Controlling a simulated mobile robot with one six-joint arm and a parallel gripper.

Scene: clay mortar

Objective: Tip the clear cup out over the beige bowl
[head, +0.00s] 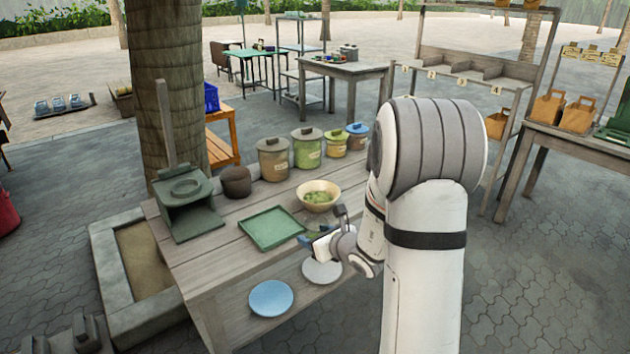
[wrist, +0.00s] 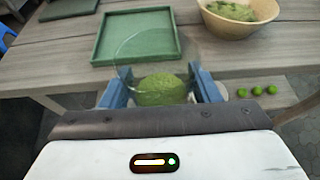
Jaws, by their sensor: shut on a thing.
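My gripper (wrist: 160,82) is shut on the clear cup (wrist: 152,56), with a blue finger on each side of it. The cup holds a green mass in its lower part. The beige bowl (head: 318,190) stands on the wooden table with green stuff in it. It also shows in the wrist view (wrist: 238,22), beyond the cup and to its right. The cup is apart from the bowl. In the head view my gripper (head: 316,238) is at the table's edge, in front of the bowl; the cup is hard to make out there.
A green tray (head: 270,229) lies left of the bowl. Several lidded jars (head: 307,148), a dark brown pot (head: 236,182) and a grey-green press-like stand (head: 186,212) are behind and left. A blue plate (head: 271,298) and a pale plate (head: 321,273) lie lower, in front.

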